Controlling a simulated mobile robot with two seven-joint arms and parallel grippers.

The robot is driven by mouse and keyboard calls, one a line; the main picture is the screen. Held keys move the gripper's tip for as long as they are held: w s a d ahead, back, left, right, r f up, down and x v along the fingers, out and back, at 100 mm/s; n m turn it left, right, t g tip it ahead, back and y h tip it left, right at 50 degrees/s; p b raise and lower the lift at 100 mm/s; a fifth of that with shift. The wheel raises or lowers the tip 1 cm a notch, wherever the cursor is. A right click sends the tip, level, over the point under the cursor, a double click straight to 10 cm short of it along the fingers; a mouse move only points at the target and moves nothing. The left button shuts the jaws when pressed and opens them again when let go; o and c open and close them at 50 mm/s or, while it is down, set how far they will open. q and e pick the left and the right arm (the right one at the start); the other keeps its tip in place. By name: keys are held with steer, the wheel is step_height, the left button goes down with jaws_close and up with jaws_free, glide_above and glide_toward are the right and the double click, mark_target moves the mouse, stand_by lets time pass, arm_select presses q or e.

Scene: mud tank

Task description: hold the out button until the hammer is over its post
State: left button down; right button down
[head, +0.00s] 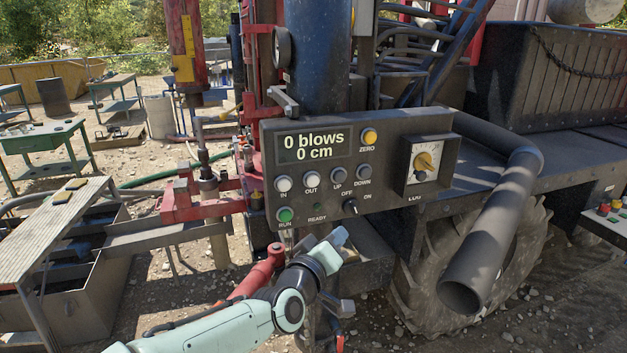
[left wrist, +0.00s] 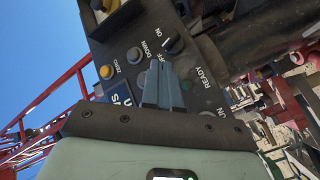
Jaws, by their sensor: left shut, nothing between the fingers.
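The grey control panel (head: 360,150) faces me in the head view, its display reading 0 blows and 0 cm. The OUT button (head: 312,179) is a pale round button, right of the IN button (head: 283,184). My left gripper (head: 338,238) is shut and empty, in front of the panel's lower edge, below the OFF/ON switch. In the left wrist view its closed fingers (left wrist: 163,88) point at the panel and hide part of the button row; I cannot make out OUT there. A red and yellow upright (head: 186,45), perhaps the hammer, stands above a rod (head: 201,145) in a red clamp. Which part is the post is unclear.
A thick dark pipe (head: 492,230) juts out at right. A wooden-topped bench (head: 62,212) stands at left.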

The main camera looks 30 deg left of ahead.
mark_target(312, 180)
arm_select(q)
step_height(312, 180, up, 7)
steer(key=s+t, duration=0.1)
steer(key=s, duration=0.1)
steer(key=shift+f+n, duration=0.2)
steer(key=shift+n, duration=0.1)
arm_select(e)
steer(key=shift+w+r, duration=0.1)
arm_select(q)
steer(key=shift+a, duration=0.15)
